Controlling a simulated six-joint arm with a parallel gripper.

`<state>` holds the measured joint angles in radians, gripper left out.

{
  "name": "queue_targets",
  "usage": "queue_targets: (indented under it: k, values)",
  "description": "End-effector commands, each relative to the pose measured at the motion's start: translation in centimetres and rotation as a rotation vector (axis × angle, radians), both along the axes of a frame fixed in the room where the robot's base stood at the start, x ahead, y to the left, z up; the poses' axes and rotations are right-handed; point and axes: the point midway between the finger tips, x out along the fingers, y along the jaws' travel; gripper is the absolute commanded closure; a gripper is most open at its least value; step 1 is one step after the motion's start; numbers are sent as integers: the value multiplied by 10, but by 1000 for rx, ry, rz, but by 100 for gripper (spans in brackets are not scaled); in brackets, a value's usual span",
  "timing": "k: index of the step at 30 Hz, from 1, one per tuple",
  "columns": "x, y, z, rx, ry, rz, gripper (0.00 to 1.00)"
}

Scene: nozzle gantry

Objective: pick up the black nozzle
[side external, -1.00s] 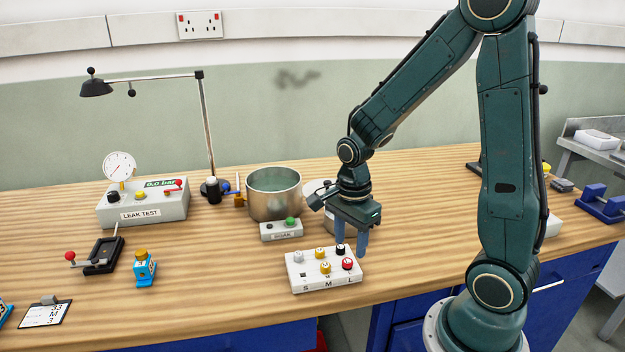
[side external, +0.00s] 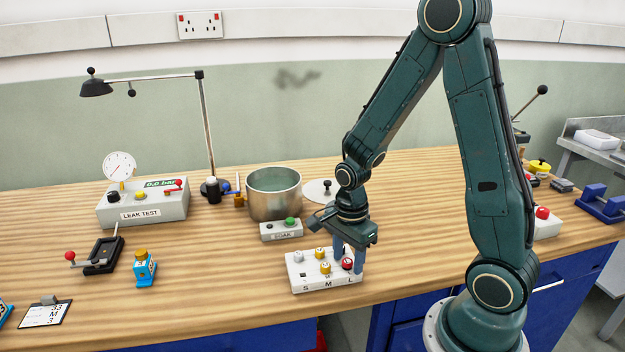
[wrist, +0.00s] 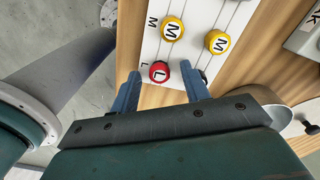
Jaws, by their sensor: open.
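The black nozzle (wrist: 204,77) shows only as a dark sliver just outside my right finger in the wrist view, partly hidden by that finger. In the side view it is hidden behind my gripper. My gripper (side external: 348,264) is open, low over the L end of the white nozzle rack (side external: 305,284), pointing down. In the wrist view my gripper's fingers (wrist: 160,72) lie either side of the red nozzle (wrist: 159,71), marked L. The red nozzle (side external: 347,264) also shows between the fingers in the side view. I cannot tell whether the fingers touch anything.
Yellow nozzles (side external: 325,267) and a grey one (side external: 298,256) stand elsewhere in the rack. Behind it are the soak control box (side external: 281,231) and a metal pot (side external: 274,195).

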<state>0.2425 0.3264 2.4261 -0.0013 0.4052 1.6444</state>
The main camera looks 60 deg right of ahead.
Motion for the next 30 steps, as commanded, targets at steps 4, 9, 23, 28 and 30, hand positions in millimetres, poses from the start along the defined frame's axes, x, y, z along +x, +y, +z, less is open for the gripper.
queue_targets:
  k: [4, 9, 23, 28, 30]
  values:
    - [0, 0, 0, 0, 0, 0, 54]
    - [0, 0, 0, 0, 0, 0, 81]
    - [0, 0, 1, 0, 0, 0, 100]
    - [1, 0, 7, 0, -1, 0, 100]
    - [1, 0, 11, -1, -3, 0, 100]
